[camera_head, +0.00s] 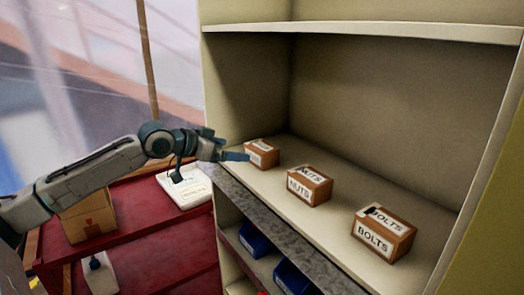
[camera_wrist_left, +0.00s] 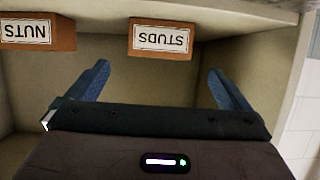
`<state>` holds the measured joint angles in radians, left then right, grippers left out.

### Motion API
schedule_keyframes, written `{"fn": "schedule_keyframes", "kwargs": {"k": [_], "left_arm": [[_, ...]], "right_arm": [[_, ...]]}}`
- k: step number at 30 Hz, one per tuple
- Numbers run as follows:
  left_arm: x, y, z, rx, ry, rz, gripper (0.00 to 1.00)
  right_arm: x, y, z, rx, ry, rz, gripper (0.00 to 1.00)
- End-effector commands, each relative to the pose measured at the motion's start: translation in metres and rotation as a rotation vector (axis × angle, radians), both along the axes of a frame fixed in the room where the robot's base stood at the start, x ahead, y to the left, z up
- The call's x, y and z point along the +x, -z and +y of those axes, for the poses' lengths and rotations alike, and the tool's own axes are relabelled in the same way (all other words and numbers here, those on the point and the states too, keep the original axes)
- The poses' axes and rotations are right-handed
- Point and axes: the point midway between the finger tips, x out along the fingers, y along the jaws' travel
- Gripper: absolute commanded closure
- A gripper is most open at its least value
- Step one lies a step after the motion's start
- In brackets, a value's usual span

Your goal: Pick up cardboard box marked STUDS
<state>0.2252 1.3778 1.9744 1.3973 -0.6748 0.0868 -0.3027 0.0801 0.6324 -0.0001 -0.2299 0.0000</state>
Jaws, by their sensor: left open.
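The cardboard box marked STUDS (camera_head: 263,155) sits on the shelf at its left end in the head view, leftmost of the boxes there. Its label is too small to read in the head view. In the left wrist view the STUDS box (camera_wrist_left: 161,40) appears upside down, ahead of the fingers and between their lines. My left gripper (camera_head: 236,156) is open and empty, with its blue fingers close to the left side of the box. In the left wrist view both fingers (camera_wrist_left: 158,78) are spread wide, apart from the box. My right gripper is not in view.
A NUTS box (camera_head: 310,186) and a BOLTS box (camera_head: 383,234) stand farther right on the same shelf (camera_head: 335,225). Blue bins (camera_head: 254,240) sit on the shelf below. A red cabinet (camera_head: 150,225) holds another cardboard box (camera_head: 88,217) and white papers (camera_head: 185,187).

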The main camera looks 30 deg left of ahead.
Motion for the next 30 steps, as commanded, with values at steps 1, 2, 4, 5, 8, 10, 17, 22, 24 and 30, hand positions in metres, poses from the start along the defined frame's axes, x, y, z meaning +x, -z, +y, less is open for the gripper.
{"fn": "schedule_keyframes", "kwargs": {"k": [1,2,4,5,8,10,17,22,24,30], "left_arm": [[0.002,-0.003,-0.001,-0.006,0.0,-0.003,0.0],[0.004,-0.002,-0.002,-0.006,0.0,-0.002,0.0],[0.007,-0.001,-0.003,-0.006,0.0,-0.002,0.0],[0.008,0.0,-0.004,-0.006,0.0,-0.003,0.0],[0.013,0.002,-0.007,-0.006,0.001,-0.001,0.0],[0.016,0.002,-0.009,-0.006,0.002,0.0,0.0],[0.031,0.011,-0.014,-0.005,0.0,0.001,0.0],[0.039,0.015,-0.018,-0.003,0.002,0.002,0.0],[0.04,0.016,-0.018,-0.001,0.001,0.004,0.0],[0.048,0.017,-0.02,-0.005,0.001,0.003,0.0]], "right_arm": [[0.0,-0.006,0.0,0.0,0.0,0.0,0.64],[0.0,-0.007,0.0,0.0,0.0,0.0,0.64],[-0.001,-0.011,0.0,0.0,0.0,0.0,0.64],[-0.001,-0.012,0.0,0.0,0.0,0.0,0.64],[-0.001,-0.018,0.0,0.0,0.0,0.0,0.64],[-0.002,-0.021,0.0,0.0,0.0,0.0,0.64],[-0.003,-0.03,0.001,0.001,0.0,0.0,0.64],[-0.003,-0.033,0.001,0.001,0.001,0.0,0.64],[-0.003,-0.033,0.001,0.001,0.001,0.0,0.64],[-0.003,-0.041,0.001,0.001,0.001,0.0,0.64]]}}
